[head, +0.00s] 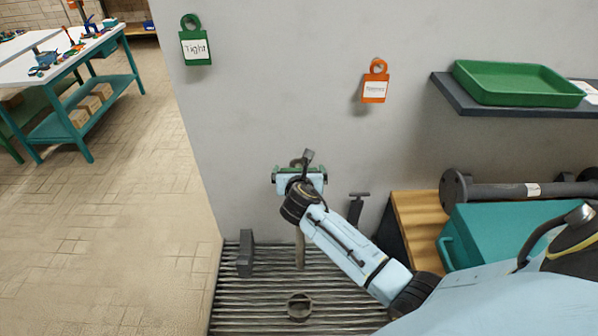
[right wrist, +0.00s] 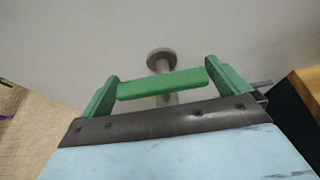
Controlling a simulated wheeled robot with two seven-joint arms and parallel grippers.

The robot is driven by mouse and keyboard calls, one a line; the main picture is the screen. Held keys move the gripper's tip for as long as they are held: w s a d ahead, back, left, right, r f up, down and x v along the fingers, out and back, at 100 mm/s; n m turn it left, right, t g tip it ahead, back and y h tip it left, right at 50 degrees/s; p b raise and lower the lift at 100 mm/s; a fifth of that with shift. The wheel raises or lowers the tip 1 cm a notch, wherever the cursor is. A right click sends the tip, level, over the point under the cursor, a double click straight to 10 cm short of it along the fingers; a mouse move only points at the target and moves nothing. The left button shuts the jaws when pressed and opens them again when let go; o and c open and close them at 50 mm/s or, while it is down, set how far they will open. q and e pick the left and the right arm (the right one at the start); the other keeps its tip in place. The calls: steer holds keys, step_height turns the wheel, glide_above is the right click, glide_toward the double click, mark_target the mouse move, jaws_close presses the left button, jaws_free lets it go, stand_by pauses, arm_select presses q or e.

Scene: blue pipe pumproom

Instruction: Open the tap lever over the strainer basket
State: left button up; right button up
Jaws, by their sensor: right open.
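My right gripper (head: 300,172) is in front of the grey wall, above the grooved drain surface. Its two green fingers stand apart in the right wrist view (right wrist: 161,70). A green bar (right wrist: 160,85), which looks like the tap lever, lies crosswise between the fingers. Its right end is close to the right finger; I cannot tell if they touch. Behind it a round brown-grey fitting (right wrist: 160,60) sits on the wall. In the head view my gripper hides most of the tap. A small round cup, likely the strainer basket (head: 299,306), is below on the drain surface. My left gripper is out of view.
A grey upright block (head: 246,252) stands on the ridged drain surface (head: 255,300) at left. A dark T-shaped fitting (head: 357,208) is right of my gripper. A teal case (head: 490,235) stands at right, below a shelf (head: 450,95) with a green tray (head: 517,83).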

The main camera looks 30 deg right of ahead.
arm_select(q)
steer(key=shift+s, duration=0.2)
arm_select(e)
steer(key=shift+c, duration=0.3)
